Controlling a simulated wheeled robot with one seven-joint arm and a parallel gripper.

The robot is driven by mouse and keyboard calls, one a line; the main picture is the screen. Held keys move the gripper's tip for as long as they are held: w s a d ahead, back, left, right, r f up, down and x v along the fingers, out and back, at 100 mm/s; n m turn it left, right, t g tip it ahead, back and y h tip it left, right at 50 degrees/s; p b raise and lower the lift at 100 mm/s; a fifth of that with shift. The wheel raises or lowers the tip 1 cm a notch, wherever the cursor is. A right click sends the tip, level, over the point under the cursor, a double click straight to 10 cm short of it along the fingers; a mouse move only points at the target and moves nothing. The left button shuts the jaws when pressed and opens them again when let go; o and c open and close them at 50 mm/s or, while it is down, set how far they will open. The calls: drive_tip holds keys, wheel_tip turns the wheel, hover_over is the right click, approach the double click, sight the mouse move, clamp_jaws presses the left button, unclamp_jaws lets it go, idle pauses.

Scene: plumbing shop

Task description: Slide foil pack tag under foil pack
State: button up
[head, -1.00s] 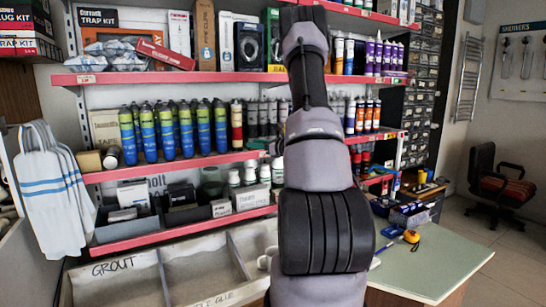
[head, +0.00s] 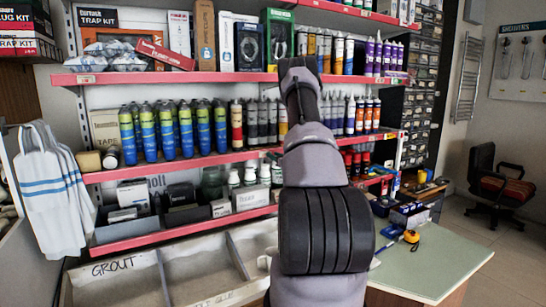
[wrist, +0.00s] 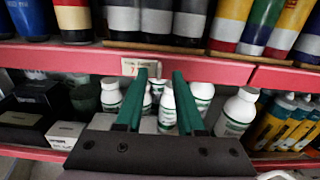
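Silvery foil packs (head: 113,55) lie in a pile at the left of the top shelf in the head view. A small pale tag (head: 86,79) sits on the red shelf edge below their left side. In the wrist view another pale tag (wrist: 141,67) is on a red shelf edge, just beyond my left fingertip; I cannot tell which goods it belongs to. My gripper (wrist: 159,75) is open and empty, its two green fingers apart in front of white bottles (wrist: 167,108). Contact with the shelf edge cannot be told. In the head view my arm hides the gripper.
A red box (head: 166,54) lies against the foil packs. Blue-green cans (head: 165,130) fill the middle shelf. White bottles and small boxes stand on the shelf below. Open bins (head: 200,270) are at the bottom, and a green-topped bench (head: 440,262) stands at right.

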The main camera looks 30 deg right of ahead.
drive_tip(key=shift+w, duration=0.6)
clamp_jaws()
idle(1.1)
